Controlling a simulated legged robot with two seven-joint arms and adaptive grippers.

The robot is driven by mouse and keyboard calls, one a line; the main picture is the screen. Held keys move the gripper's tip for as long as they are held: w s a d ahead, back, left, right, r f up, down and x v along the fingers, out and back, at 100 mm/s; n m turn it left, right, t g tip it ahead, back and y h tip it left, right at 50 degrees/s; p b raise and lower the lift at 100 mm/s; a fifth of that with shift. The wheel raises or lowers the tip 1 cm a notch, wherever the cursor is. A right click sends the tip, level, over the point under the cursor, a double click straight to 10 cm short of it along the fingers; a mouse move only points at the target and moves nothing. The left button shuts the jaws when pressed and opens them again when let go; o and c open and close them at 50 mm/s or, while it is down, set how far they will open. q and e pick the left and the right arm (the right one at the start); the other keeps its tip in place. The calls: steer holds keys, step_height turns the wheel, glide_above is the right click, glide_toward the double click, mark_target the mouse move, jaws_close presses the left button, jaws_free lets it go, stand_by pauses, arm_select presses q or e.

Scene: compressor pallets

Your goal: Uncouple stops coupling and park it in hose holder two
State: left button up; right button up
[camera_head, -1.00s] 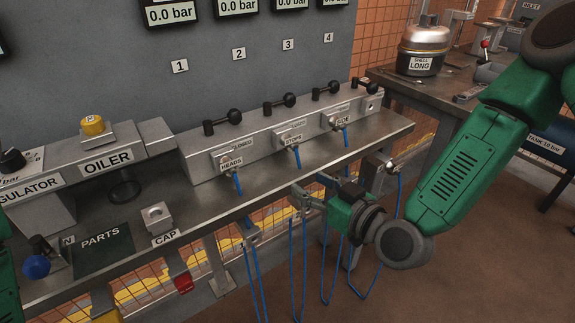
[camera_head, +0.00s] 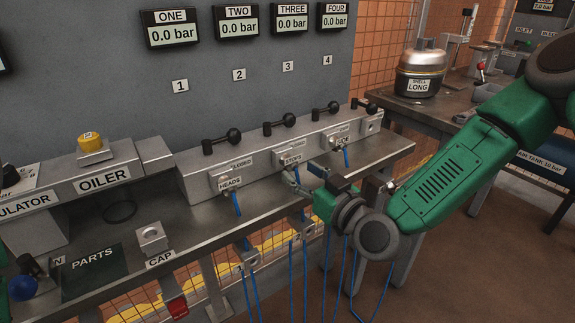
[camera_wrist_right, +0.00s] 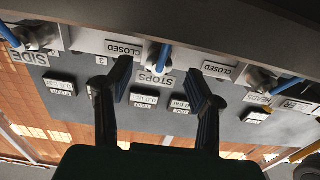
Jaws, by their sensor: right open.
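The stops coupling (camera_head: 292,171) sits on the port under the STOPS label on the manifold, with its blue hose below partly hidden by my right gripper. My right gripper (camera_head: 303,178) is open just in front of it. In the right wrist view, its two fingers (camera_wrist_right: 158,82) stand apart on either side of the STOPS label, and the coupling's blue hose (camera_wrist_right: 164,55) shows between them, not clasped. Hose holders hang at the bench's front edge; one (camera_head: 307,229) is below the gripper and another (camera_head: 249,258) is to its left. Their numbers are not readable.
The HEADS coupling (camera_head: 221,182) and SIDE coupling (camera_head: 338,142) sit on either side with blue hoses. Black-knobbed valve levers (camera_head: 280,126) rise behind. The cap block (camera_head: 151,238) and parts mat (camera_head: 95,270) lie on the left of the bench. Blue hoses hang below its edge.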

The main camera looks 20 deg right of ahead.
mark_target(295, 169)
steer(key=shift+x, duration=2.1)
jaws_close()
steer(key=shift+s, duration=0.1)
steer(key=shift+p+v, duration=0.65)
steer(key=shift+v, duration=2.3)
